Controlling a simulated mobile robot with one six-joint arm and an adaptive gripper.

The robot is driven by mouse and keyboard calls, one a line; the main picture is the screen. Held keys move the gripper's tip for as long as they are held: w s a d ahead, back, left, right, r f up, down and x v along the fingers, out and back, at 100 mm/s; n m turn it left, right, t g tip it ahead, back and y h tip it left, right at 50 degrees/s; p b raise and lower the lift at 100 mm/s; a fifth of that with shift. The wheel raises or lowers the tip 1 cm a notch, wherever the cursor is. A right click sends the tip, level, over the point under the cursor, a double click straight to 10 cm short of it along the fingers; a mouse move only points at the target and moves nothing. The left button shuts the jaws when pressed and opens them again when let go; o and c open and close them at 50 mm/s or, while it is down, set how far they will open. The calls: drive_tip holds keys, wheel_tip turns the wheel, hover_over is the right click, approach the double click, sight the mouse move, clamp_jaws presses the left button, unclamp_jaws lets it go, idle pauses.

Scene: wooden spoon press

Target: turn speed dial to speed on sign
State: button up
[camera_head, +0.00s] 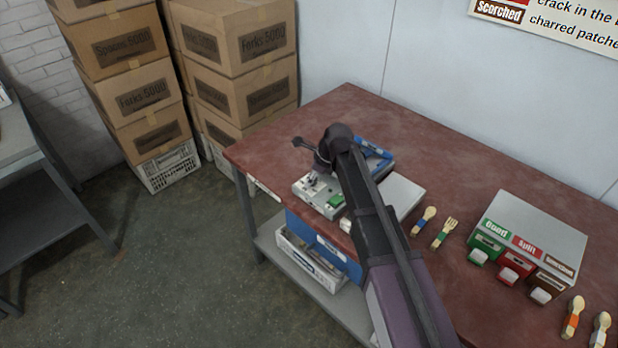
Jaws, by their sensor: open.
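A press (302,189) with a grey control panel and blue parts stands near the front left of the red-brown table. A green button or patch (336,201) shows on its front panel. My gripper (317,173) is over the left part of this panel, pointing down. It is open, but its fingers are small and partly hidden. Small dark and light fittings sit just under it. I cannot tell which is the speed dial, or whether I touch it. A wall sign (560,22) is cut off at top right; no speed reads on the visible part.
A black-knobbed lever (298,142) stands beside my gripper. A grey box (400,193) is right of the press. Several spoons and forks and a sorting box (530,232) marked Good and Split are at right. Cardboard boxes (233,90) are stacked behind left. The table's back (400,122) is clear.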

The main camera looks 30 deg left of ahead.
drive_tip(key=c, duration=1.1)
drive_tip(key=shift+w+a+r, duration=0.1)
drive_tip(key=shift+a, duration=0.15)
clamp_jaws()
drive_tip(key=shift+d, duration=0.2)
